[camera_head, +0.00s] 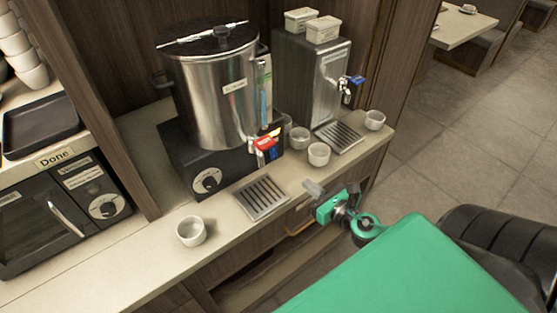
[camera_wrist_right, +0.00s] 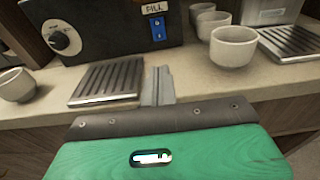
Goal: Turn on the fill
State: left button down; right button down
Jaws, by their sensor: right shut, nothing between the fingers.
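The FILL label (camera_wrist_right: 155,8) and a blue rocker switch (camera_wrist_right: 158,28) below it are on the front of the black base box in the right wrist view. Whether the switch is on or off I cannot tell. In the head view the black base (camera_head: 190,160) carries a large steel urn (camera_head: 215,90); I cannot make out the switch there. My right gripper (camera_head: 313,187) is shut and empty by the counter's front edge, right of the drip grate. Its closed fingers (camera_wrist_right: 158,85) are in front of and below the switch, apart from it. My left gripper is not in view.
A dial (camera_head: 207,181) is on the base's front, left of the switch. A red-handled tap (camera_head: 265,144) hangs above the drip grate (camera_head: 262,198). White cups (camera_head: 319,154) stand to the right, one cup (camera_head: 191,231) at front left. A steel dispenser (camera_head: 325,80) stands behind right.

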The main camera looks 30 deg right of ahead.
dwell(0.3)
jog(key=p, duration=0.4)
send_near(274, 157)
jog(key=w, duration=0.5)
jog(key=shift+a+f, duration=0.15)
jog(key=shift+f, duration=0.15)
jog(key=shift+w+a+f, duration=0.1)
jog(key=shift+w+f, duration=0.1)
jog(key=shift+w, duration=0.7)
